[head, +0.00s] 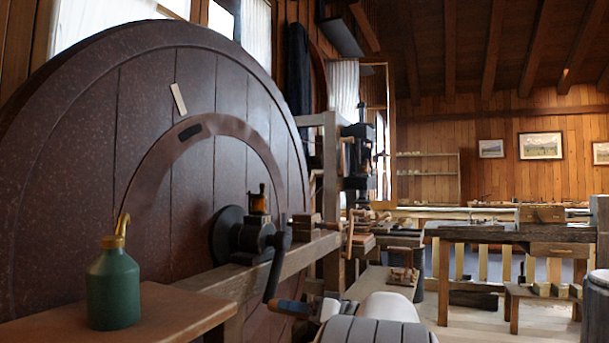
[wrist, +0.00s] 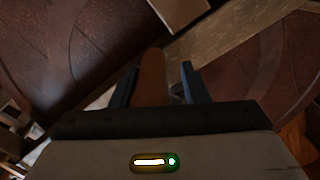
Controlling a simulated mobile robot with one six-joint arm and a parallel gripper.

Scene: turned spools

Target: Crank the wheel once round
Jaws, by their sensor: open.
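A huge dark brown wheel (head: 150,160) stands upright at the left of the head view, with a curved brown band and a small pale tag on its face. In front of it is a dark crank arm (head: 274,270), which hangs down from a black hub (head: 228,235). My gripper (head: 298,308) is low at the crank arm's bottom end. In the wrist view, a brown wooden handle (wrist: 152,75) lies between the two fingers of my open gripper (wrist: 158,85). I cannot tell whether either finger touches it. The wheel's lower part is hidden.
A green oil can (head: 113,290) stands on a wooden ledge (head: 170,310) at front left. A wooden beam (head: 235,280) runs back past the crank. A workbench (head: 490,235) stands at the right. Open floor (head: 470,322) shows before it.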

